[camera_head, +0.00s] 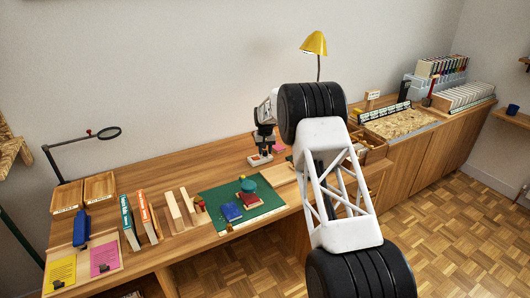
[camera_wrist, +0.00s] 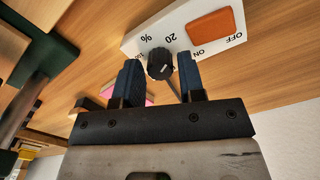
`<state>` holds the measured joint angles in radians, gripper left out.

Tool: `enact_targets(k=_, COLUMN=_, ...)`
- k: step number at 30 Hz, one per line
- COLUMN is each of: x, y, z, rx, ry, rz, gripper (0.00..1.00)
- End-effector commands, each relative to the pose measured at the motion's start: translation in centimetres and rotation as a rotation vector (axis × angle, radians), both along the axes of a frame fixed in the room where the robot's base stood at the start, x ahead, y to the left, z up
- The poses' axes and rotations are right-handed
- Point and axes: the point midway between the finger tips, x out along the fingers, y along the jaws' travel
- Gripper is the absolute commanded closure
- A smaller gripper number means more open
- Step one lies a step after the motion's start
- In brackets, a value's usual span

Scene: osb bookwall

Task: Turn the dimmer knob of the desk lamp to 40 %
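The black ribbed dimmer knob (camera_wrist: 160,66) sits on a white lamp panel (camera_wrist: 128,46) in the wrist view. The panel reads "20 %", "ON" and "OFF", upside down, and has an orange switch (camera_wrist: 210,25). My gripper (camera_wrist: 160,72) is open, with one blue-black finger on each side of the knob and narrow gaps visible. I cannot tell if the fingertips reach around its height. In the head view, my gripper (camera_head: 263,145) is over the white panel (camera_head: 260,160). The yellow lamp shade (camera_head: 314,43) rises behind my arm. The knob's mark is too small to read.
A pink pad (camera_wrist: 132,96) lies near the panel. Upright books (camera_head: 148,218) stand left. A wooden tray (camera_head: 376,142) is right. Bare desk lies left of the panel.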

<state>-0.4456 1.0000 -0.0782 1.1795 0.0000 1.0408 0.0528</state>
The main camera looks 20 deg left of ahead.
Motion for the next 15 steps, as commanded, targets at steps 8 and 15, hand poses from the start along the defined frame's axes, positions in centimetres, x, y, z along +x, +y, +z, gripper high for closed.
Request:
enact_targets(k=8, x=0.02, y=0.01, z=-0.73, rx=0.000, ry=-0.001, rz=0.000, gripper=0.63)
enact_targets(k=15, x=0.01, y=0.00, z=-0.73, rx=0.000, ry=-0.001, rz=0.000, gripper=0.74)
